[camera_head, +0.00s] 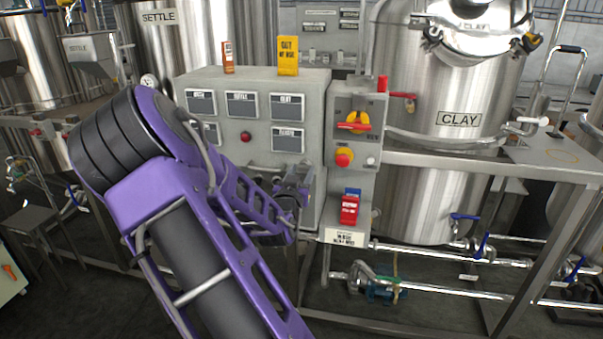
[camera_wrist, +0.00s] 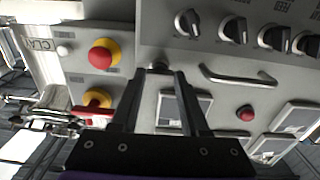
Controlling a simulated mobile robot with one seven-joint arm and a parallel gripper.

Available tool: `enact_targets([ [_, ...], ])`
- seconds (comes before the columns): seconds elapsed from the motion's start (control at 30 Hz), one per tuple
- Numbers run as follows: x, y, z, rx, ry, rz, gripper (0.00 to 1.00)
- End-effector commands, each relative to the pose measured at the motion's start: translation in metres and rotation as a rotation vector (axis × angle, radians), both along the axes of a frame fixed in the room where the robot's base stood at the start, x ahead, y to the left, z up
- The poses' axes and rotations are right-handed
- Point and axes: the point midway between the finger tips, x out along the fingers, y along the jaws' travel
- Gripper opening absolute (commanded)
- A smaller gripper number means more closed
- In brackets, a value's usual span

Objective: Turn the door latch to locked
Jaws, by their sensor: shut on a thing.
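The door latch (camera_wrist: 159,68) is a small dark round piece on the grey cabinet door, between my fingertips in the wrist view. My gripper (camera_wrist: 157,78) reaches it from below in that view, and its dark fingers are closed in on it. In the head view my gripper (camera_head: 301,184) is at the right side of the grey control cabinet (camera_head: 258,84), low on its front. There the latch is hidden behind my gripper. I cannot make out which way the latch is turned.
A bar handle (camera_wrist: 238,77) and several black knobs (camera_wrist: 235,29) are near the latch. A switch box with a red-and-yellow rotary switch (camera_head: 354,122) and a red button (camera_head: 344,157) stands to the right. The CLAY tank (camera_head: 415,95) is behind it.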

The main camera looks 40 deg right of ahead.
Motion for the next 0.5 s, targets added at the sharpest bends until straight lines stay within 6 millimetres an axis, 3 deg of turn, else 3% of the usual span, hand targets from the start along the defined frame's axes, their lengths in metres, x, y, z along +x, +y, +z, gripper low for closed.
enact_targets([
  [0.5,0.0004,0.0001,0.0014,-0.227,0.263,0.000,0.00],
])
